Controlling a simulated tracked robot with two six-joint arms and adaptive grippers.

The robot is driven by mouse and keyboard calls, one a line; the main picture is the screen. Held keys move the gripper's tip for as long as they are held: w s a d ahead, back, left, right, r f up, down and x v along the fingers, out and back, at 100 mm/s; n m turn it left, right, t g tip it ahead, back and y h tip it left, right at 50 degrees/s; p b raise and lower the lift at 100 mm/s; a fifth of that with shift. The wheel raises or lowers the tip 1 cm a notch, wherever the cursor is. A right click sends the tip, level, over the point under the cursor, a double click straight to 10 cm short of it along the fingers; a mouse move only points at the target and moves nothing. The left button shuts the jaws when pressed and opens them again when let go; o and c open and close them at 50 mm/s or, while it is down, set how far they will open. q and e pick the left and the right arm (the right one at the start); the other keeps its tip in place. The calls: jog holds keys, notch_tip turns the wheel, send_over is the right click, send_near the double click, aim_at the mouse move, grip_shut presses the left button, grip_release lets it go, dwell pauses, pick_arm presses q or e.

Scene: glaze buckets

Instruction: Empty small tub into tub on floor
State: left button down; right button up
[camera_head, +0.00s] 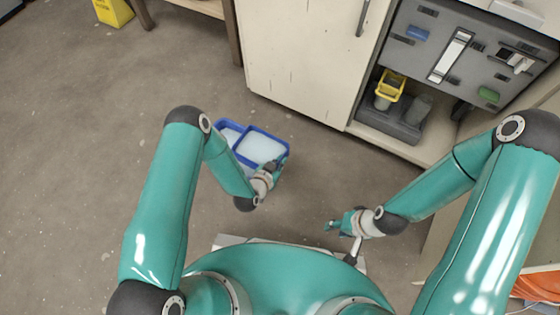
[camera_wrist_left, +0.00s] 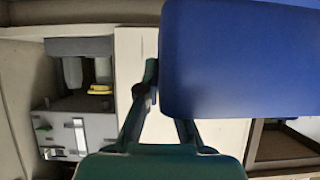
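A small blue tub (camera_head: 287,153) with pale contents shows in the head view, at the tip of my left gripper (camera_head: 277,170). It overlaps a second blue tub (camera_head: 219,127), also with pale contents, on the floor behind and to its left. In the left wrist view the held tub's plain blue wall (camera_wrist_left: 240,60) fills the upper right, and my left gripper (camera_wrist_left: 165,105) has its fingers at the wall's edge, one partly hidden behind it. It appears shut on the tub. My right gripper (camera_head: 334,225) is apart from both tubs, over the floor; its finger opening is too small to judge.
A pale cabinet (camera_head: 300,50) stands behind the tubs. To its right, a grey tool panel hangs above a shelf with a yellow-topped container (camera_head: 391,84). A yellow bucket (camera_head: 114,11) is at the upper left. The floor left of the tubs is clear.

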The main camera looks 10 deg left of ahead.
pick_arm(q)
jog(key=shift+w+f+b, duration=0.1)
jog(key=shift+f+b, duration=1.5)
jog(key=shift+f, duration=0.4)
jog(key=shift+r+p, duration=0.7)
jog(key=shift+r, duration=0.1)
jog(key=shift+r+n+p, duration=0.35)
jog(key=shift+r+n, duration=0.05)
jog(key=shift+r, duration=0.15)
jog(key=shift+f, duration=0.15)
